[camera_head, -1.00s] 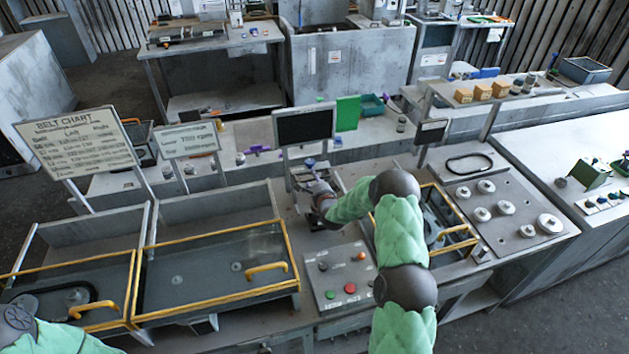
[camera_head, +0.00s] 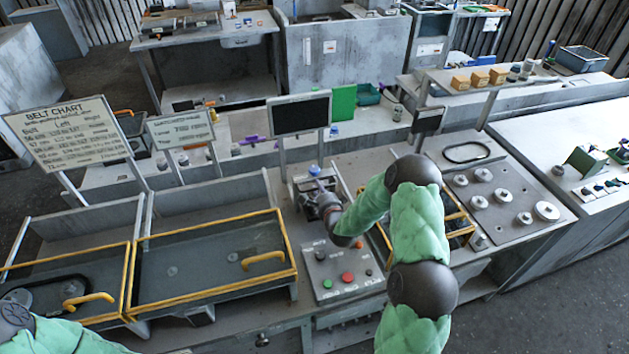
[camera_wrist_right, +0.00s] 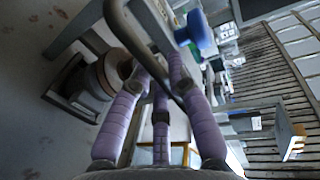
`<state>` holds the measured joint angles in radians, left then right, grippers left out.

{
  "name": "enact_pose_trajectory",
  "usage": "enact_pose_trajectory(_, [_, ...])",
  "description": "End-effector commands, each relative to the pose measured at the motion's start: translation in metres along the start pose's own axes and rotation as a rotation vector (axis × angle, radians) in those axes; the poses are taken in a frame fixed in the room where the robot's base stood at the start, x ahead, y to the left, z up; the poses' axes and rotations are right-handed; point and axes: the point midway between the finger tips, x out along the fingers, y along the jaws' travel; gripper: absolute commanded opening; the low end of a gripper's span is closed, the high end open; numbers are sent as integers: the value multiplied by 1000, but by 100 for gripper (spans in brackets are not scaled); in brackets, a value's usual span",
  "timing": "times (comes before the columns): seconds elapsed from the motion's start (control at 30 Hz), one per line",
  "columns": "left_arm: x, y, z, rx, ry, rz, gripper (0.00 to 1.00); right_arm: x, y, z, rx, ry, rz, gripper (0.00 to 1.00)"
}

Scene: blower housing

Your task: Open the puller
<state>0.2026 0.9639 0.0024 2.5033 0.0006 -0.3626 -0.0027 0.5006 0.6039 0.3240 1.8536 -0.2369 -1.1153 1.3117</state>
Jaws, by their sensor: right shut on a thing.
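The puller appears to be the small grey fixture (camera_head: 301,190) with a blue knob (camera_head: 314,170), in the middle of the bench behind the button panel in the head view. In the right wrist view the blue knob (camera_wrist_right: 197,32) shows above the fingers, and a grey round part (camera_wrist_right: 103,76) is at the left. My right gripper (camera_head: 328,201) is at the fixture's front right. In the wrist view its purple fingers (camera_wrist_right: 163,85) are closed around a dark curved bar (camera_wrist_right: 136,40). My left gripper is outside the head view; only part of that arm shows at the bottom left.
A control panel (camera_head: 343,273) with green and red buttons is just in front of the fixture. A dark monitor (camera_head: 300,115) stands behind it. Yellow-framed covers (camera_head: 215,265) lie to the left. A plate with several round pulleys (camera_head: 505,195) is at the right.

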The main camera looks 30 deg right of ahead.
Motion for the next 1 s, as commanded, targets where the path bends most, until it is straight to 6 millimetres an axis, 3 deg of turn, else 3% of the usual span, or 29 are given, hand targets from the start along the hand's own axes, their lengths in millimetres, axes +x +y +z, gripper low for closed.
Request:
enact_pose_trajectory(0.2, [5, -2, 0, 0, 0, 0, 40, -25, 7, 0, 1, 1, 4, 0])
enact_pose_trajectory(0.57, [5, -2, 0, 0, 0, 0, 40, -28, 8, 0, 2, 1, 7, 0])
enact_pose_trajectory(0.6, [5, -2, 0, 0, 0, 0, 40, -28, 8, 0, 2, 1, 7, 29])
enact_pose_trajectory(0.67, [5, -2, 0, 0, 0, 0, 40, -28, 8, 0, 2, 1, 7, 43])
enact_pose_trajectory(1.0, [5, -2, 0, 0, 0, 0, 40, -28, 6, 0, 1, 0, 2, 43])
